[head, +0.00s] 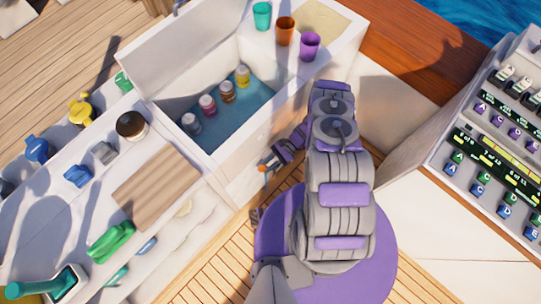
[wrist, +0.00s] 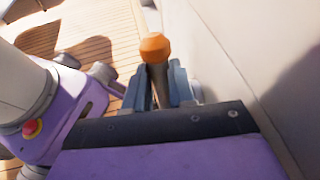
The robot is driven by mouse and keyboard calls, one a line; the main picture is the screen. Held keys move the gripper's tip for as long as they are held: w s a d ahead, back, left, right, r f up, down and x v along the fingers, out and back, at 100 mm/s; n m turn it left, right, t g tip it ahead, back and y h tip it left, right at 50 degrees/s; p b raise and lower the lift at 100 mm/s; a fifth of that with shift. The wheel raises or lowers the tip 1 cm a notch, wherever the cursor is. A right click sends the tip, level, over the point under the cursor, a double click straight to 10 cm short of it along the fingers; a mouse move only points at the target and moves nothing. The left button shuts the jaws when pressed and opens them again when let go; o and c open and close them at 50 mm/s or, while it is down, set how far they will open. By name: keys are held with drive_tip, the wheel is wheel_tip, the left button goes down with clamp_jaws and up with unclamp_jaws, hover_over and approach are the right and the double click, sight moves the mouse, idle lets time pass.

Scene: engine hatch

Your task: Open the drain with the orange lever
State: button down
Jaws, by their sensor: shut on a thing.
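The orange-tipped lever (wrist: 155,47) stands between my gripper's two fingers in the wrist view, with its grey shaft below the orange knob. My gripper (wrist: 160,88) is shut on the lever, close beside the white side wall. In the head view, the orange lever tip (head: 262,169) shows small at the lower side of the white cooler unit, and my gripper (head: 272,162) is at it. The drain itself cannot be made out.
The open white cooler (head: 225,165) holds several jars in blue water (head: 235,112). Teal, orange and purple cups (head: 285,31) stand on its far edge. A counter with a cutting board (head: 157,188) is at left. A control panel (head: 490,150) is at right. Wooden deck (head: 225,270) lies below.

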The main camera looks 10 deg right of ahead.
drive_tip(key=shift+w+d, duration=0.1)
drive_tip(key=shift+w, duration=0.1)
drive_tip(key=c, duration=1)
unclamp_jaws()
drive_tip(key=shift+s, duration=0.1)
drive_tip(key=shift+o, duration=0.2)
drive_tip(key=v, duration=1.7)
drive_tip(key=shift+d, duration=0.25)
drive_tip(key=shift+f, duration=0.15)
drive_tip(key=shift+c, duration=0.3)
